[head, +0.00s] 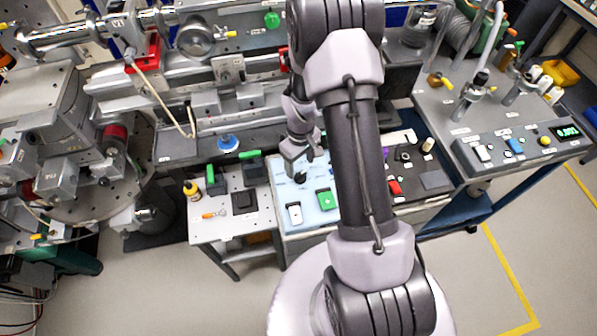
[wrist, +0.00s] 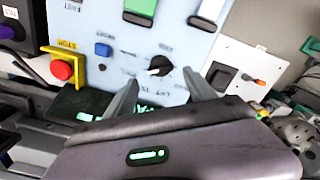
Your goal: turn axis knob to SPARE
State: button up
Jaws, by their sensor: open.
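The axis knob (wrist: 161,65) is a round black knob with a white pointer mark, set on a light blue panel (wrist: 120,25). In the wrist view its mark points to the left; the small labels around it are too blurred to read. My gripper (wrist: 160,78) is open, with one fingertip to each side of the knob in this view. I cannot tell whether either finger touches it. In the head view my gripper (head: 296,153) is just above the back of the panel (head: 312,216), and the knob (head: 300,177) shows below it.
A green switch (head: 326,199) and a white switch (head: 294,213) sit nearer the panel's front. The wrist view shows a blue button (wrist: 103,50) and a red mushroom button (wrist: 62,70) to the left. A side table (head: 222,229) with small items adjoins the panel's left.

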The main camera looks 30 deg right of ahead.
aim_at(300, 173)
notch_tip(300, 173, down, 4)
jog(key=shift+a+f+b, duration=0.1)
jog(key=shift+b, duration=0.2)
jog(key=shift+c, duration=0.4)
jog(key=c, duration=1.3)
jog(key=m+b, duration=0.2)
jog(key=m, duration=0.1)
jog(key=shift+f, duration=0.1)
jog(key=shift+m+b, duration=1.2)
jog(key=shift+m, duration=1.2)
